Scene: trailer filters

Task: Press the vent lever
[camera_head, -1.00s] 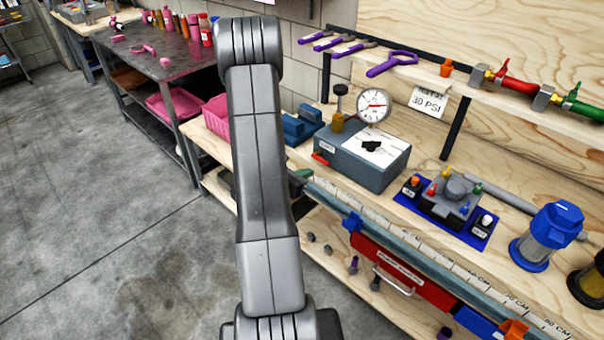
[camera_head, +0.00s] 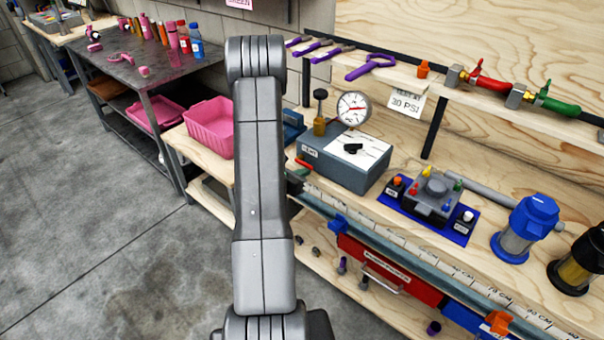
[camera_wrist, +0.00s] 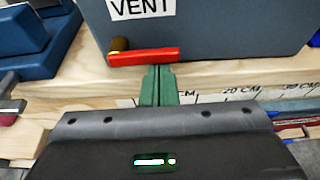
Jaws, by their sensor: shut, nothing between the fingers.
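The vent lever is a short red bar (camera_wrist: 145,57) with a brass end, low on the front of a blue-grey box (camera_wrist: 200,25) labelled VENT. In the head view the lever (camera_head: 303,163) shows small at the left front of the box (camera_head: 345,165), partly beside my arm. My gripper (camera_wrist: 158,70) has its green fingers shut and empty. My arm hides much of the gripper in the head view.
A gauge (camera_head: 353,108) stands behind the box. A blue caddy (camera_head: 462,224) and a blue-capped filter (camera_head: 525,228) stand to the right on the wooden bench. A ruler rail (camera_head: 400,245) runs along the bench front. Blue blocks (camera_wrist: 35,35) lie left of the box.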

